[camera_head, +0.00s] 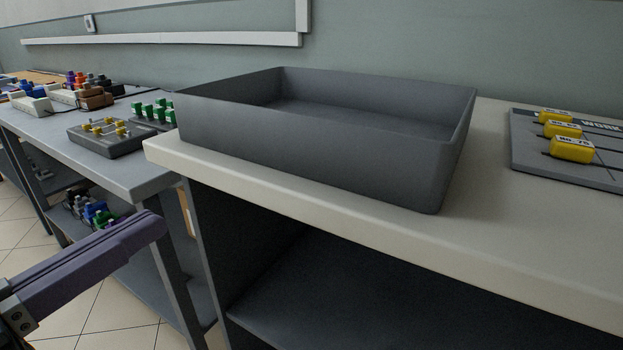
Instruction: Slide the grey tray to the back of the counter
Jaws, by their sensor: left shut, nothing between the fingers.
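The grey tray (330,150) is a dark, open, empty box with straight walls. It sits flat on the pale counter (530,240), with its long near wall close to the counter's front edge. The gap between its back wall and the room wall is hidden behind the tray. My left gripper (152,229), with purple fingers, is at the lower left, shut and empty. It is in front of the counter's left end, apart from the tray. My right gripper is not in view.
A grey board (518,155) with several yellow labelled blocks (572,149) lies on the counter to the right. A grey bench (110,168) at left holds fittings and a dark block with yellow pegs (112,138). Bare counter lies between tray and board. A shelf (340,300) is below.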

